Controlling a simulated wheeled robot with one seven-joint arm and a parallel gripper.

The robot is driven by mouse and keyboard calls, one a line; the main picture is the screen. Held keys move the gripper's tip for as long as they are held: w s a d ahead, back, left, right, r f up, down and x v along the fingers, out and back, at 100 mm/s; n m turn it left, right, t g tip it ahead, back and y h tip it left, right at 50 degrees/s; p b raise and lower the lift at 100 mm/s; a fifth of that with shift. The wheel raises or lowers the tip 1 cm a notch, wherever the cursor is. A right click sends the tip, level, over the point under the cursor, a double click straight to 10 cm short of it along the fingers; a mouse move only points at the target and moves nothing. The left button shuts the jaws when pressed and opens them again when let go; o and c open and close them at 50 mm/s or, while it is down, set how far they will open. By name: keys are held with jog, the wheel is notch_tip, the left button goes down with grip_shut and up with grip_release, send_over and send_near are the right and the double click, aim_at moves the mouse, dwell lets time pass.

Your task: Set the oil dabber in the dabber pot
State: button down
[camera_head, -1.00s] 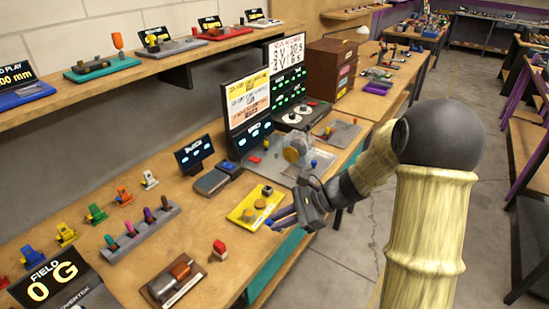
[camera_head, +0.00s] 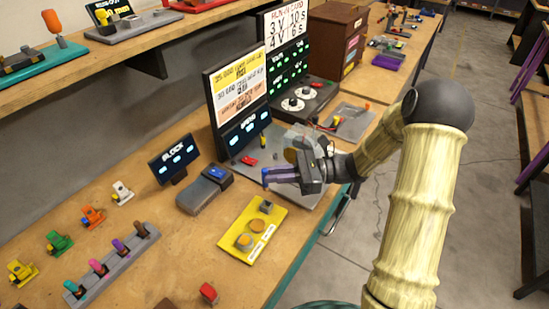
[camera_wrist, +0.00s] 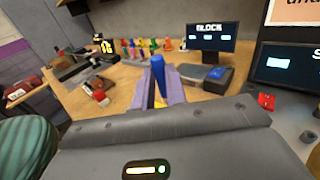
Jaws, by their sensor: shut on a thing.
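My gripper (camera_head: 272,177) is shut on a slim blue-ended piece, which looks like the oil dabber (camera_wrist: 157,68). In the wrist view the blue piece stands upright between the two purple-grey fingers; its lower end is hidden. In the head view only a small blue tip shows at the fingertips. A yellow tray (camera_head: 229,238) lies on the bench below and to the left of my gripper. On it stand a small dark cup (camera_head: 266,207), which may be the dabber pot, and two round orange pieces. My gripper is above the tray, apart from it.
A grey box with a blue block (camera_head: 205,192) and the BLOCK display (camera_head: 174,160) stand left of my gripper. A rack of coloured handles (camera_head: 112,265) is farther left. A grey plate (camera_head: 318,197) with a tall display lies behind my gripper. Bare bench surrounds the tray's left.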

jog(key=shift+w, duration=0.25)
jog(key=shift+s, duration=0.1)
jog(key=shift+f, duration=0.1)
notch_tip(320, 180, down, 6)
jog(key=b, duration=0.6)
jog(key=shift+r, duration=0.25)
jog(key=shift+f+b, duration=0.35)
jog(key=shift+f, duration=1.4)
jog(key=shift+a, duration=0.1)
